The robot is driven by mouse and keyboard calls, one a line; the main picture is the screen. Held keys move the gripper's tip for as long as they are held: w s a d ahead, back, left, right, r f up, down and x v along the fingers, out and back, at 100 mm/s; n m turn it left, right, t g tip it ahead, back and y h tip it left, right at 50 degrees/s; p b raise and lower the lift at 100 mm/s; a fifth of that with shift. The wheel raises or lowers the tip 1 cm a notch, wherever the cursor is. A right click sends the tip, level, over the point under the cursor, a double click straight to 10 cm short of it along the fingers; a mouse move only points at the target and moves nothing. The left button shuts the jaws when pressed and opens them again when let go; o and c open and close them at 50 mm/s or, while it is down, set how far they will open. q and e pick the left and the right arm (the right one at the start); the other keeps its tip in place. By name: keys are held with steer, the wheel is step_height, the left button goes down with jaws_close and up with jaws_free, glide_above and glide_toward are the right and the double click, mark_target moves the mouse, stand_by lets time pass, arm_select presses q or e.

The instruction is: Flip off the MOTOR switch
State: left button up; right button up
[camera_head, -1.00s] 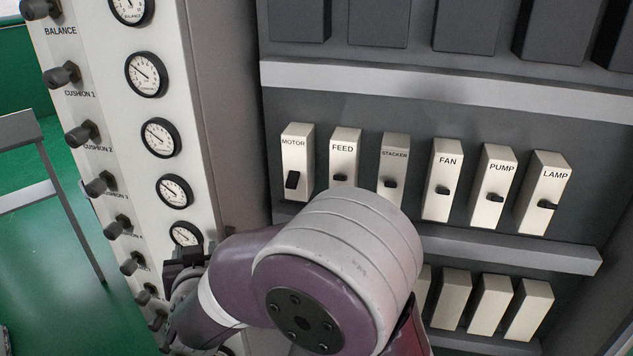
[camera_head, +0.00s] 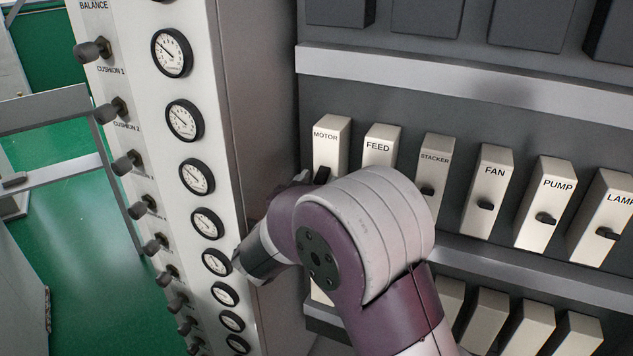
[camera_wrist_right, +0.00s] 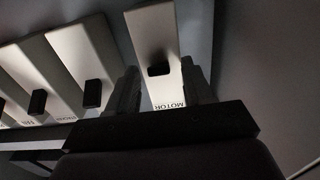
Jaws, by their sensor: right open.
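The MOTOR switch is a cream block (camera_head: 330,145) at the left end of a labelled row. Its black lever (camera_head: 322,174) shows just above my right arm, which hides the block's lower part. In the right wrist view the MOTOR block (camera_wrist_right: 152,38) appears upside down with its black lever (camera_wrist_right: 158,69). My right gripper (camera_wrist_right: 160,88) is open, one finger on each side of the MOTOR block's lower picture end. I cannot tell whether the fingers touch it. In the head view the gripper is mostly hidden behind my arm. My left gripper is not in view.
FEED (camera_head: 381,143), STACKER (camera_head: 433,160), FAN (camera_head: 488,185), PUMP (camera_head: 545,200) and LAMP (camera_head: 605,215) switches continue to the right. A ledge (camera_head: 470,75) runs above the row. A panel with gauges (camera_head: 184,120) and knobs (camera_head: 115,110) stands at left.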

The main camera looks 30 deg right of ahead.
steer(key=shift+d, duration=0.2)
jaws_close()
steer(key=shift+w+f+h+b, duration=0.1)
steer(key=shift+f+h+b, duration=0.3)
steer(key=shift+b, duration=0.65)
jaws_free()
steer(key=shift+r, duration=0.15)
steer(key=shift+a, duration=0.1)
steer(key=b+v, duration=0.1)
steer(key=v, duration=1.1)
steer(key=shift+s+f, duration=0.3)
